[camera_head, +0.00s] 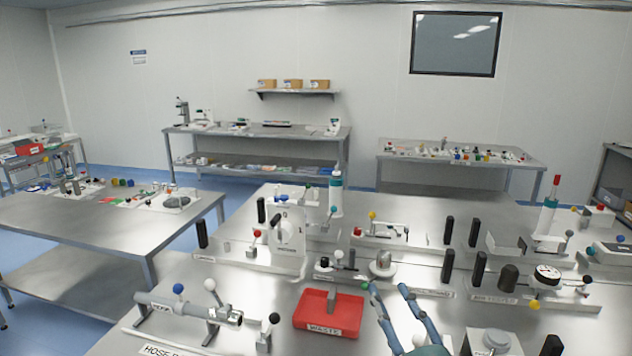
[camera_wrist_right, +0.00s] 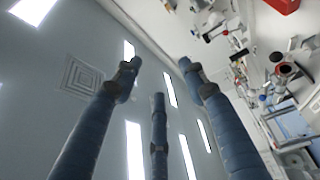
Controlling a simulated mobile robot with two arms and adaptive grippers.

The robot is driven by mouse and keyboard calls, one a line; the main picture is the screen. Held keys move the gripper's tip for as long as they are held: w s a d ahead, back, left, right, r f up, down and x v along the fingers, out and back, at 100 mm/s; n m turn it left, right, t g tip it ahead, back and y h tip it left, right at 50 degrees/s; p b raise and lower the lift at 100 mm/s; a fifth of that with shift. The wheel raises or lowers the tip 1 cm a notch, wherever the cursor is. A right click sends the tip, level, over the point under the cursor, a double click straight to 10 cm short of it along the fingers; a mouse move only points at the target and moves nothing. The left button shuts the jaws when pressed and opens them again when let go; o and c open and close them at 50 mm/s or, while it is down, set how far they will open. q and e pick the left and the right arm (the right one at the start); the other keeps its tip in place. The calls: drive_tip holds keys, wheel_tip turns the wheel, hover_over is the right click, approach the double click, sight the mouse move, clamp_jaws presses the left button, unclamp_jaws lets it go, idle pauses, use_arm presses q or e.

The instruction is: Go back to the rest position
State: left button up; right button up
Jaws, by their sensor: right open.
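My right gripper (camera_head: 388,290) shows at the bottom of the head view, just right of the red tray. Its blue fingers are spread apart with nothing between them. In the right wrist view its three fingers (camera_wrist_right: 158,85) are open and empty, pointing toward the ceiling and wall. My left gripper is not in either view.
A steel bench (camera_head: 215,270) fills the front, with a red tray (camera_head: 329,325) marked WASTE, a grey pipe fixture (camera_head: 188,309) and several fixtures with black handles (camera_head: 447,263). Another table (camera_head: 75,225) stands left, and blue floor (camera_head: 238,185) shows between the tables.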

drive_tip(key=s+d+f+m+g+h, duration=0.1)
drive_tip(key=s+d+f+m+g, duration=0.2)
drive_tip(key=f, duration=0.4)
drive_tip(key=s+d+f+m+g+h, duration=0.2)
drive_tip(key=s+f+m+g, duration=0.1)
drive_tip(key=s+f+m, duration=0.3)
drive_tip(key=s+d+f+m+g+h, duration=0.1)
drive_tip(key=s+d+f+m+g, duration=0.2)
drive_tip(key=f, duration=0.5)
drive_tip(key=s+a+f+m+g, duration=0.1)
drive_tip(key=s+f+m+g, duration=0.15)
drive_tip(key=s+f, duration=0.45)
drive_tip(key=s+f+m+g, duration=0.2)
drive_tip(key=s+f+g, duration=0.15)
drive_tip(key=s, duration=0.85)
wheel_tip(320, 180, down, 31)
drive_tip(key=s+g+b, duration=0.2)
drive_tip(key=b, duration=0.4)
drive_tip(key=s+d+f+b, duration=0.1)
drive_tip(key=s+f+b, duration=0.1)
drive_tip(key=s+f, duration=0.6)
drive_tip(key=s+d+f+b, duration=0.2)
drive_tip(key=s+f, duration=0.5)
drive_tip(key=f, duration=0.5)
drive_tip(key=shift+s+g, duration=0.35)
drive_tip(key=shift+g, duration=0.05)
drive_tip(key=shift+f, duration=0.1)
